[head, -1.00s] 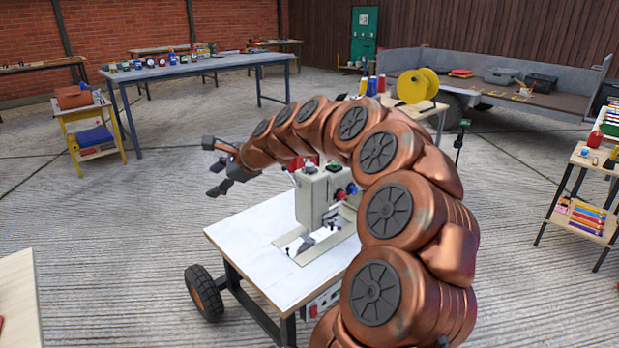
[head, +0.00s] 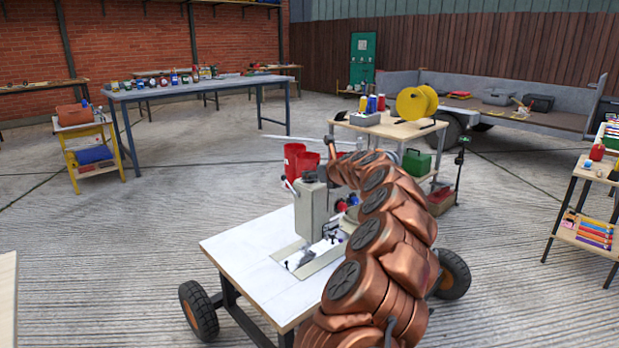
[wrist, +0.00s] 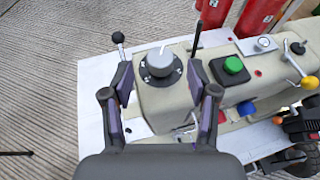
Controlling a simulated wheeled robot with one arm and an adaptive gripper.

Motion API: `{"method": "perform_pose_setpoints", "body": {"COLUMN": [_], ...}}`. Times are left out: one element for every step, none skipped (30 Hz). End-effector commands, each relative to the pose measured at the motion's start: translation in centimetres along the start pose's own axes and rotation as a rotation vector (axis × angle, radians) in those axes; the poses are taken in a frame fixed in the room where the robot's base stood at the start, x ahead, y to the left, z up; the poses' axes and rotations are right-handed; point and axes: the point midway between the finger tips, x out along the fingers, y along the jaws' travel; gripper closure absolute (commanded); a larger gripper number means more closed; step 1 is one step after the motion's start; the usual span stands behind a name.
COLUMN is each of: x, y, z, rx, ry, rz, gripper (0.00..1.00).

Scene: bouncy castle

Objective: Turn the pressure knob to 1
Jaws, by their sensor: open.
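The sewing machine (head: 312,208) stands on a white-topped wheeled table (head: 245,265). In the wrist view, a round grey knob (wrist: 160,68) on a black base sits on top of the machine's beige body (wrist: 165,105). A white mark shows at its far edge; no numbers are legible. I take this to be the pressure knob. My gripper (wrist: 160,78) is open, with one finger on each side of the knob and visible gaps between. I cannot tell how high the fingertips are above it. In the head view my gripper is mostly hidden at the machine's top.
A green button (wrist: 233,65) on a black block sits right of the knob. A black-ball lever (wrist: 118,38) stands to its left, a thin black rod near the right finger. Red containers (head: 300,160) stand behind the machine. A wooden table (head: 390,127) with a yellow reel is beyond.

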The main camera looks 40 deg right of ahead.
Motion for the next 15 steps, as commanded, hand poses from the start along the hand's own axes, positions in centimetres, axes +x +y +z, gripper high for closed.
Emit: {"method": "perform_pose_setpoints", "body": {"x": [0.5,0.8,1.1,1.4,1.7,2.1,2.4,2.6,2.8,3.0,3.2,3.5,3.7,3.8,4.0], "y": [-0.1,-0.2,-0.1,0.0,0.0,0.1,0.1,-0.1,-0.1,-0.2,-0.1,-0.1,-0.1,-0.1,-0.1], "z": [-0.1,-0.1,-0.1,-0.1,-0.2,-0.2,-0.2,-0.2,-0.1,-0.1,-0.1,-0.1,-0.1,-0.1,-0.1], "rx": [-0.002,-0.002,-0.001,-0.001,-0.001,-0.001,-0.002,-0.002,-0.002,-0.002,-0.001,-0.001,0.0,0.0,0.0], "ry": [0.0,-0.001,-0.001,0.0,0.001,0.002,0.002,0.001,0.0,0.0,-0.001,-0.001,0.0,0.001,0.001], "rz": [-0.003,-0.003,-0.002,0.0,0.001,0.001,0.0,-0.002,-0.003,-0.004,-0.003,-0.003,-0.002,-0.002,-0.001], "gripper": [0.41,0.41,0.41,0.41,0.41,0.41,0.41,0.41,0.41,0.41,0.41,0.41,0.41,0.41,0.41]}}
